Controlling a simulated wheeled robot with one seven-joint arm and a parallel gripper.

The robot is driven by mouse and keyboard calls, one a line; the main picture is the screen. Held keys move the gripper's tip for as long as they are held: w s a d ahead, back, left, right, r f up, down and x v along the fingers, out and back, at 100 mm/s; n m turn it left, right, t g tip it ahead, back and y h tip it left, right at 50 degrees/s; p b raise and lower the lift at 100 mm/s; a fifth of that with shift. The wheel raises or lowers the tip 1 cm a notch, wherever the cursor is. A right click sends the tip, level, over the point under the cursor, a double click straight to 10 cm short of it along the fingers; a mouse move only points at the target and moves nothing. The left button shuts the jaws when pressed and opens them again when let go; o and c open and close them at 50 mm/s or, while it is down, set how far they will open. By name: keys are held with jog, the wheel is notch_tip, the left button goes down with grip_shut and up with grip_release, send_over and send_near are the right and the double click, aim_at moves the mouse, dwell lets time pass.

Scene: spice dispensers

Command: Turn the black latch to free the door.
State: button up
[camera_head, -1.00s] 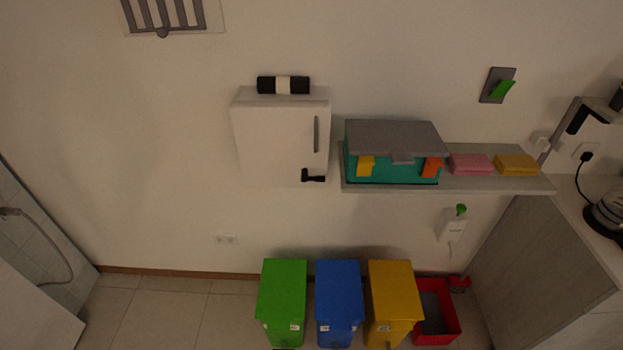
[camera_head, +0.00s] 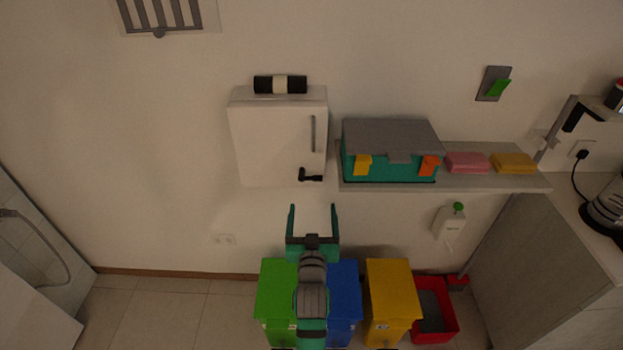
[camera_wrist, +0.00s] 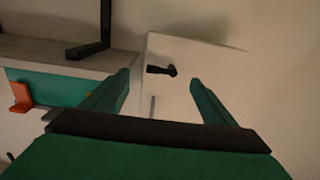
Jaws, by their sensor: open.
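The black latch (camera_head: 311,175) sits at the lower right corner of the white wall cabinet (camera_head: 270,138). The cabinet door has a grey vertical handle (camera_head: 312,133) above the latch. My gripper (camera_head: 312,208) is open and empty, below the cabinet, its two green fingers pointing up toward it. In the wrist view the latch (camera_wrist: 161,70) shows beyond and between the fingers of my gripper (camera_wrist: 160,98), on the cabinet's white front (camera_wrist: 190,62). The fingers are apart from the latch. The door looks closed.
A grey shelf (camera_head: 480,182) right of the cabinet bears a teal toolbox (camera_head: 390,168) with a grey lid, and pink (camera_head: 467,162) and yellow (camera_head: 514,162) folded items. Green, blue and yellow bins (camera_head: 393,290) stand below.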

aim_at(311, 180)
jog(key=w, duration=0.4)
jog(key=w+r, duration=0.1)
jog(key=w, duration=0.3)
jog(key=w+r, duration=0.1)
jog(key=w, duration=0.4)
jog(key=shift+a, duration=0.25)
jog(key=c, duration=1)
